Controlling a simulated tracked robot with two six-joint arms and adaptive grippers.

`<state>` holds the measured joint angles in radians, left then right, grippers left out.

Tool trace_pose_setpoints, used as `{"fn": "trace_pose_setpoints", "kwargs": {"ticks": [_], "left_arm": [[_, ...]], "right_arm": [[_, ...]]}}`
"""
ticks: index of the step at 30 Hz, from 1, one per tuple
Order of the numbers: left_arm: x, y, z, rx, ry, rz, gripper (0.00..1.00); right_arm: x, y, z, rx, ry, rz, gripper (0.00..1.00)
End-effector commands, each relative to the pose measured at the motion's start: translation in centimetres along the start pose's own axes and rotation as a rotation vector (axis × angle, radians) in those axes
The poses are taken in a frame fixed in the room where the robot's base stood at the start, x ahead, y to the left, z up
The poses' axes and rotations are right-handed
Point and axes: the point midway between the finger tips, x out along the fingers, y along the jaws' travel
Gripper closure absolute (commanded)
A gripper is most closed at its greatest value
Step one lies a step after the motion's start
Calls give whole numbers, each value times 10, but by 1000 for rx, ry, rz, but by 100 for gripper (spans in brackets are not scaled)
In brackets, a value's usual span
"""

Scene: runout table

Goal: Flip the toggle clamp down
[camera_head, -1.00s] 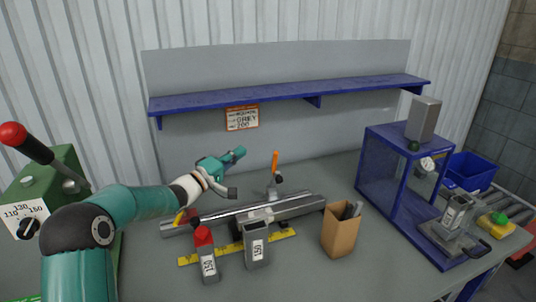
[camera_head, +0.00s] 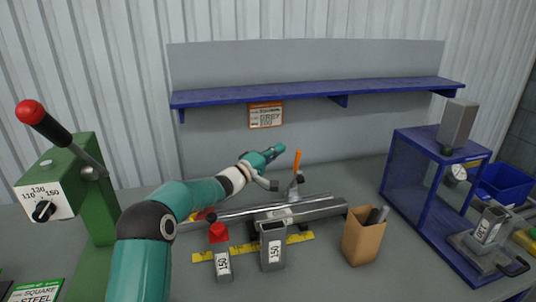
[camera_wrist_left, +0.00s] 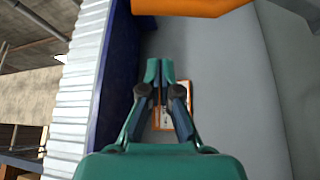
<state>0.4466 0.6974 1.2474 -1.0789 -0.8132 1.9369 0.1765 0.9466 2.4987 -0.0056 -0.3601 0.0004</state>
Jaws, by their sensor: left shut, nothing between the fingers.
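The toggle clamp's orange handle (camera_head: 297,162) stands upright, tilted slightly, behind the steel bars on the bench. Its metal base (camera_head: 295,187) shows below the handle. My left gripper (camera_head: 276,151) is shut and empty, just left of the handle near its top, with a small apparent gap. In the left wrist view the shut fingers (camera_wrist_left: 160,70) point toward the back wall. A large blurred orange piece, apparently the handle (camera_wrist_left: 185,6), crosses the top of that view, apart from the fingers. My right gripper is not in view.
A blue shelf (camera_head: 315,94) runs above. A green lever machine (camera_head: 92,200) stands at left, a blue frame (camera_head: 388,178) at right.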

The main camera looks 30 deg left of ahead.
Motion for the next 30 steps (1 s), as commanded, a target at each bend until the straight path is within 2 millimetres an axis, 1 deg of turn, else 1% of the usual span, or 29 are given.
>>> {"fn": "trace_pose_setpoints", "kwargs": {"ticks": [1, 3, 6, 7, 15, 19, 30], "left_arm": [[8, 2, 0, 1, -1, 0, 100], [16, 2, 0, 0, -2, 0, 100], [27, 1, 0, 1, -1, 0, 100], [28, 1, 2, -1, -1, -1, 100], [17, 0, 26, -2, -3, -1, 100], [14, 0, 34, 0, -2, -1, 100], [12, 0, 38, 1, -1, -1, 100]], "right_arm": [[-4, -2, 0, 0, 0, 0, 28], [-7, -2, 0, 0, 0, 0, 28], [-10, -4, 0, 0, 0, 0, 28], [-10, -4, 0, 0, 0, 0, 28], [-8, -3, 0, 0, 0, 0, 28], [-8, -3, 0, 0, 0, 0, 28], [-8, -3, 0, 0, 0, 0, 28]]}}
